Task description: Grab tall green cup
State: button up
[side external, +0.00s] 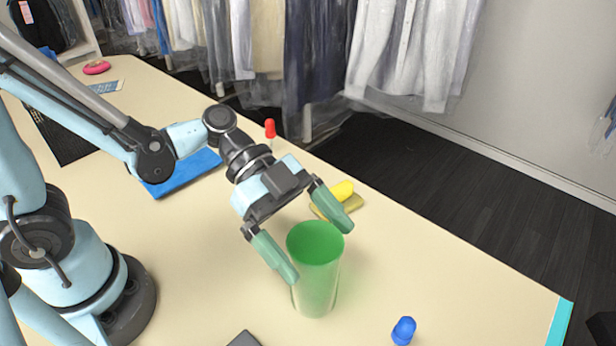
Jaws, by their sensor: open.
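The tall green cup (316,275) stands upright on the table, right of the middle in the side view. It is translucent and its upper part looks deeper green. My gripper (320,252) is open, with its two green fingers on either side of the cup near its rim. One finger is at the cup's left and the other is at its upper right. I cannot tell whether either finger touches the cup.
A yellow object (342,190) lies on an olive block (352,204) just behind the cup. A blue object (403,331) stands front right. A blue flat item (182,172) and a red-topped object (270,129) are farther back. The table (470,290) is clear to the right.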

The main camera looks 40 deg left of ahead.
jog(key=shift+x, duration=1.5)
jog(key=shift+r, duration=0.1)
jog(key=c, duration=1.2)
jog(key=shift+r, duration=0.1)
jog(key=shift+c, duration=0.2)
